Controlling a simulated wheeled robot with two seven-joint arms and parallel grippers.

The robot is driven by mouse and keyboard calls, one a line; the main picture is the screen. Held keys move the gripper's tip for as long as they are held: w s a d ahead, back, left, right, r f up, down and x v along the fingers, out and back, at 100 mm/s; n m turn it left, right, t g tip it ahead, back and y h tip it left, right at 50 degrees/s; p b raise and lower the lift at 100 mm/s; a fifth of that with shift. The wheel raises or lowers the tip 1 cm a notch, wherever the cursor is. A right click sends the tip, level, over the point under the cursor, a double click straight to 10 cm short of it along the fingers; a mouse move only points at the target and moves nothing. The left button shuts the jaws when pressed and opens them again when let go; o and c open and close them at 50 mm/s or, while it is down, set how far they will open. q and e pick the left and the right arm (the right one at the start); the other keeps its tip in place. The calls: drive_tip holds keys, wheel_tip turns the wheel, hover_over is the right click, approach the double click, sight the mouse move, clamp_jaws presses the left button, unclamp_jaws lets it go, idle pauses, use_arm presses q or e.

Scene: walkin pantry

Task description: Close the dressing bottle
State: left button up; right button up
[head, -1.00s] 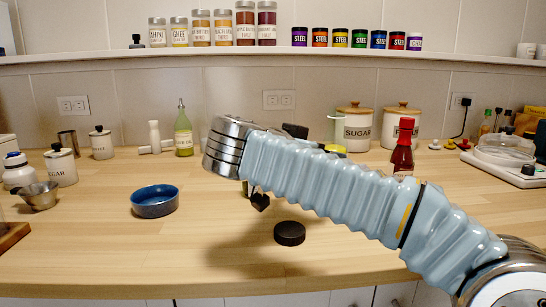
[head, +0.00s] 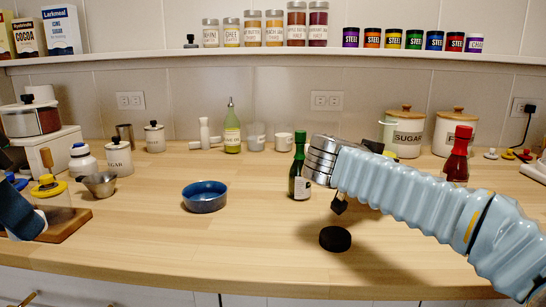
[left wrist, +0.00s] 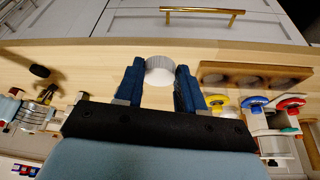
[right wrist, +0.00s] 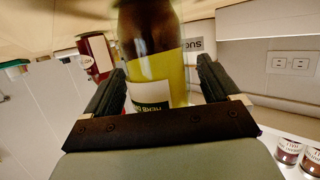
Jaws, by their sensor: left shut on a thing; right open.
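The dressing bottle (head: 299,170) is green with a pale label and stands upright on the counter, left of my right wrist. In the right wrist view the bottle (right wrist: 152,58) shows yellow-green content and stands between the open fingers of my right gripper (right wrist: 160,72). I cannot tell whether they touch it. Its top is out of that view. My left gripper (left wrist: 160,78) is shut on a white, ribbed, round piece (left wrist: 159,66) that looks like a cap. In the head view my left gripper (head: 35,222) is partly visible at the left edge, far from the bottle.
A black disc (head: 335,239) lies in front of my right wrist. A blue bowl (head: 204,197), a metal cup (head: 100,184) and a wooden board (head: 65,226) are on the left. A red bottle (head: 457,157) stands behind my right arm.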

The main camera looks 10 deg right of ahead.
drive_tip(key=shift+w+d+f, duration=0.15)
drive_tip(key=shift+w+d, duration=0.1)
drive_tip(key=shift+d, duration=0.15)
drive_tip(key=c, duration=1.4)
drive_tip(key=shift+r, duration=0.35)
wheel_tip(320, 180, up, 2)
drive_tip(key=shift+a+r, duration=0.1)
drive_tip(key=shift+r, duration=0.1)
drive_tip(key=s+a+r, duration=0.5)
drive_tip(key=s+r, duration=0.5)
drive_tip(key=s, duration=0.3)
drive_tip(key=shift+b, duration=0.4)
